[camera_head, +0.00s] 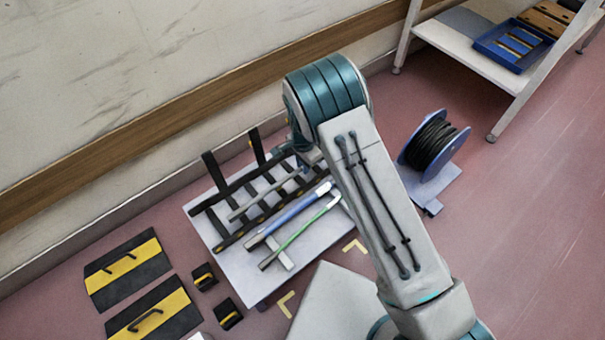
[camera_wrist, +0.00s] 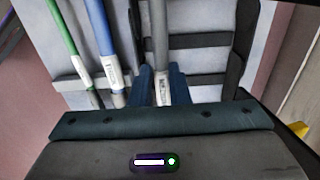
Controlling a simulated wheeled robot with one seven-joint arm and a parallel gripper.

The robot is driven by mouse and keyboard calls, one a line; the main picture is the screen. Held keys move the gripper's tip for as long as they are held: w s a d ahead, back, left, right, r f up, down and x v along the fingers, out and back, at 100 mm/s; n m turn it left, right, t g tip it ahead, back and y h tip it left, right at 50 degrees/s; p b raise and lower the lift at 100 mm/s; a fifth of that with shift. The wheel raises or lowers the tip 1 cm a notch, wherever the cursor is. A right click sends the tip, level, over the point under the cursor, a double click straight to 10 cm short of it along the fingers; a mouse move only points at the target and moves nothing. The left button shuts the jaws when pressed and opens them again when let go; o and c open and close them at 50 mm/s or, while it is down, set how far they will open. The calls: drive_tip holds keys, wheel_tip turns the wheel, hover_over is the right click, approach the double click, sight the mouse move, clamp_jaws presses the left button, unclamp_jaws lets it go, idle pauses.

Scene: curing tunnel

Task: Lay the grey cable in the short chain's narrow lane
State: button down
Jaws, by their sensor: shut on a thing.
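My gripper (camera_wrist: 162,86) is shut on the grey cable (camera_wrist: 160,38), which runs between its blue fingers with a white label near them. In the head view the grey cable (camera_head: 265,195) lies along the black ladder-like chain (camera_head: 222,241), over its crossbars. The chain's rails and crossbars (camera_wrist: 200,41) also show in the wrist view, beside the cable. I cannot tell whether the cable is down in a lane or just above it. My arm hides the gripper's fingertips in the head view.
A blue cable (camera_head: 288,216) and a green cable (camera_head: 300,234) lie on the white board (camera_head: 262,286) beside the chain, on a pale cross-strip. A black cable reel (camera_head: 432,143) stands to the right. Black-and-yellow plates (camera_head: 128,268) and small blocks (camera_head: 204,277) lie at left. A shelf (camera_head: 465,50) holds a blue tray.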

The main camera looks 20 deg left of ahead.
drive_tip(key=shift+a+f+b, duration=0.1)
drive_tip(key=shift+f+b, duration=0.8)
drive_tip(key=shift+f, duration=1.1)
drive_tip(key=shift+f, duration=0.1)
drive_tip(key=shift+f+b, duration=0.35)
drive_tip(key=shift+f, duration=0.2)
drive_tip(key=c, duration=1.6)
unclamp_jaws()
drive_tip(key=shift+c, duration=0.2)
wheel_tip(320, 180, up, 13)
drive_tip(key=p, duration=0.5)
drive_tip(key=shift+r, duration=0.2)
